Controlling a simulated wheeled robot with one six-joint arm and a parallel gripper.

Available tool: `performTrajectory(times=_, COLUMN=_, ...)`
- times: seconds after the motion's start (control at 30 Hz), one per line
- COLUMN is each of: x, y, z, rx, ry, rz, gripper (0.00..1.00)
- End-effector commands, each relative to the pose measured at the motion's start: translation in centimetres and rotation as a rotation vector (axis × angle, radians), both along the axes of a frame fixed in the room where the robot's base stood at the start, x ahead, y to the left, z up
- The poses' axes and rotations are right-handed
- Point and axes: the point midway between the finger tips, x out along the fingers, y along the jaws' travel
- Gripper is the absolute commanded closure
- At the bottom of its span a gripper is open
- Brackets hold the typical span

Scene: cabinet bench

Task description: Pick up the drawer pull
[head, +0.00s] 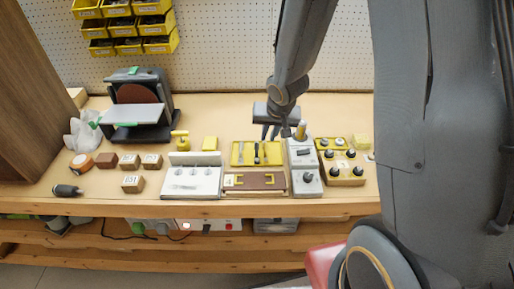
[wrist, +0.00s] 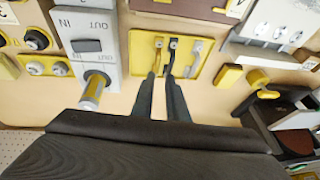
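A small yellow handle (head: 235,181), which looks like a drawer pull, sits on a brown panel (head: 265,181) at the bench's front. A loose yellow bracket-shaped piece (head: 180,141) stands behind the white box; it also shows in the wrist view (wrist: 258,78). I cannot tell for certain which is the drawer pull. My gripper (head: 274,135) is over the back of the bench, behind the yellow plate (head: 235,148). In the wrist view my gripper (wrist: 161,78) shows two separated dark fingers, with nothing clearly held between them. The fingertips overlap the plate's edge.
A grey switch box (head: 304,165) with an upright yellow-and-grey cylinder (head: 300,130) stands close right of my gripper. A yellow knob box (head: 342,164) is farther right. A white box (head: 192,177), wooden blocks (head: 130,162) and a disc sander (head: 136,110) lie left.

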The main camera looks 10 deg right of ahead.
Motion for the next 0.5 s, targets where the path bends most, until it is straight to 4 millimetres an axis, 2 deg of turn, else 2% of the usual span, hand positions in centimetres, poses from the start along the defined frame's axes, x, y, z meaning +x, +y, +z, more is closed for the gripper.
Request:
performTrajectory(times=0.2, x=1.6, y=1.5, z=-1.5, rx=0.064, ry=-0.023, rz=-0.016, gripper=0.87)
performTrajectory(times=0.5, x=2.7, y=2.0, z=-4.2, rx=0.070, ry=-0.024, rz=-0.017, gripper=0.87)
